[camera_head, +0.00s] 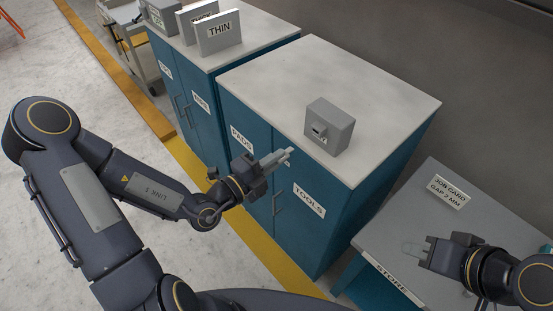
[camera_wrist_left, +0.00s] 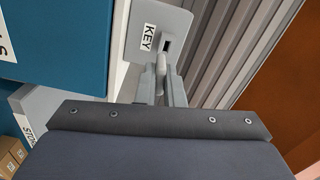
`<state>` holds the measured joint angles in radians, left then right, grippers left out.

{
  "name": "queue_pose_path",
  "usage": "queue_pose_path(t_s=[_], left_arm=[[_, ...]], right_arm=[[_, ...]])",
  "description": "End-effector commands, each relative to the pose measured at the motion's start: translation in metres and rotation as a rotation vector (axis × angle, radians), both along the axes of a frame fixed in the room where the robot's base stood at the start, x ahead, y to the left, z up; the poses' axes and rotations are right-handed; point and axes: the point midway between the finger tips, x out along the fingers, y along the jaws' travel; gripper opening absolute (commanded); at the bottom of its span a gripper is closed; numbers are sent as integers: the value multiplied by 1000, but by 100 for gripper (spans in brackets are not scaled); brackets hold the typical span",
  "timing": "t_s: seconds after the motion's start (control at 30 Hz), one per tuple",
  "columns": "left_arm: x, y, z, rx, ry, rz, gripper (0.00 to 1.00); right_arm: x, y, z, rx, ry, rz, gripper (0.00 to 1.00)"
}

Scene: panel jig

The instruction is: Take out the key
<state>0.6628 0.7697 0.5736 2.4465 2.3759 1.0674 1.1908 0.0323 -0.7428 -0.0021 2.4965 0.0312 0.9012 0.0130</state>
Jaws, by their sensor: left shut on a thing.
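The grey key box (camera_head: 333,124) stands on the right-hand blue cabinet, with a dark slot in its front face. In the left wrist view the box (camera_wrist_left: 172,22) carries a KEY label and its dark slot shows. My left gripper (camera_head: 287,154) is in front of the box, its fingertips apart from it. It is shut on the light grey key (camera_wrist_left: 160,62), whose rounded end shows between the fingers below the slot. The key's far part is hard to make out, but it looks clear of the slot. My right gripper (camera_head: 422,251) is over the grey table, open and seemingly empty.
Cabinet doors carry PADS and TOOLS labels (camera_head: 309,201). A box marked THIN (camera_head: 218,32) stands on the other cabinet. The cabinet top (camera_head: 300,70) around the key box is clear.

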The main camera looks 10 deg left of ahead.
Motion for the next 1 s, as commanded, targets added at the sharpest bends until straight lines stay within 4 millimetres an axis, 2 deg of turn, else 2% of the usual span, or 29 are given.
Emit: queue_pose_path(t_s=[0.17,0.57,1.0], left_arm=[[-3,-7,11,0,0,-1,0],[-2,-7,12,1,-1,0,0],[24,-29,13,79,-63,-2,0]], right_arm=[[0,0,0,0,0,0,24],[0,0,0,0,0,0,24],[0,0,0,0,0,0,24]])
